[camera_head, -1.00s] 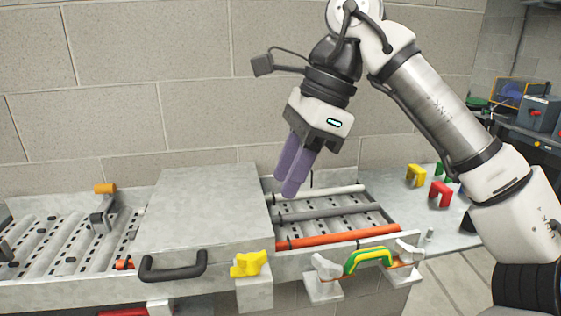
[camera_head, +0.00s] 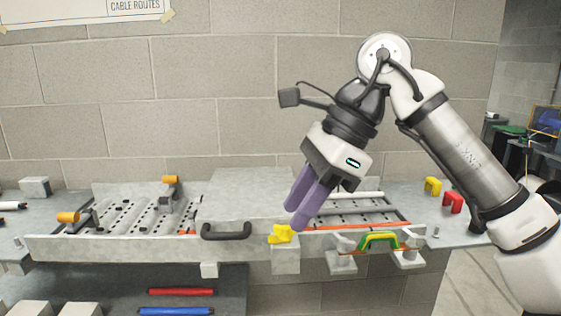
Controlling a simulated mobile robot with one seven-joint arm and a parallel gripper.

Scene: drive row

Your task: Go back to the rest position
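My gripper (camera_head: 297,216) hangs in the air in front of the block wall, its two purple fingers tilted down to the left. The fingers overlap in this view, so the gap between them is unclear. No object shows in them. Behind and below the fingertips is the bench with a grey cover box (camera_head: 245,188) and its black handle (camera_head: 227,231). A yellow knob (camera_head: 282,234) sits on the bench front, just below the fingertips in the picture. A green and yellow arched piece (camera_head: 379,240) spans two grey brackets to the right.
A perforated tray (camera_head: 130,212) with orange-tipped levers (camera_head: 170,180) lies left of the cover. A yellow clip (camera_head: 432,186) and a red clip (camera_head: 452,202) stand on the right shelf. Red (camera_head: 181,292) and blue (camera_head: 176,311) bars lie on a lower shelf. The air around the gripper looks free.

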